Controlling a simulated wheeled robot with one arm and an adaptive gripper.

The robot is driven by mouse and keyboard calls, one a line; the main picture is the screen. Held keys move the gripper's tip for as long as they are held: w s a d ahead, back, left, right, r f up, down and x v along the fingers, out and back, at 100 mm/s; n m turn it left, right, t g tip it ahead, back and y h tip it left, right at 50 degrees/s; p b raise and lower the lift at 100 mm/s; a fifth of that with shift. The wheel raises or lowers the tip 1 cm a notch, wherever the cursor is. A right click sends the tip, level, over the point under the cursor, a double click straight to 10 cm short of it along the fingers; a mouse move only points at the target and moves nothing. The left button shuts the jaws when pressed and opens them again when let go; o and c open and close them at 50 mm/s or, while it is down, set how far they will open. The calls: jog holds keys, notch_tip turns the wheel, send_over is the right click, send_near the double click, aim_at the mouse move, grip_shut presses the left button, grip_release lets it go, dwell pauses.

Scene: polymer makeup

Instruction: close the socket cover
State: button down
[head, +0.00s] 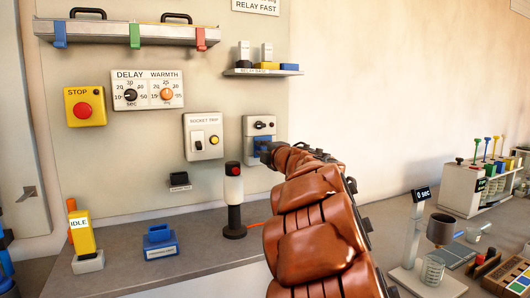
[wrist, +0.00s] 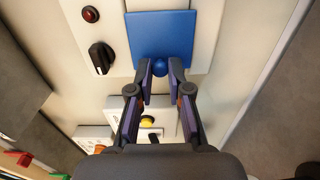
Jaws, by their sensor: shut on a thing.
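The blue socket cover (wrist: 160,32) is a flat square plate with a small round blue knob (wrist: 159,67) at its near edge in the wrist view. My gripper (wrist: 160,74) is shut on this knob, one finger on each side. In the head view a bit of the blue cover (head: 261,143) shows on the lower part of a grey wall panel (head: 251,124). My brown arm and dark gripper (head: 268,153) reach to it and hide part of it. How far the cover stands from the panel is hard to tell.
The same panel carries a black knob (wrist: 102,57) and a red lamp (wrist: 90,14). A lamp post with a red top (head: 233,200) stands on the bench close to my arm. The wall right of the panel is clear.

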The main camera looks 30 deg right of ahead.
jog(key=shift+w+h, duration=0.1)
jog(key=shift+h, duration=0.2)
jog(key=c, duration=1.1)
grip_release()
jog(key=s+a, duration=0.1)
jog(key=s, duration=1.1)
jog(key=shift+a, duration=0.15)
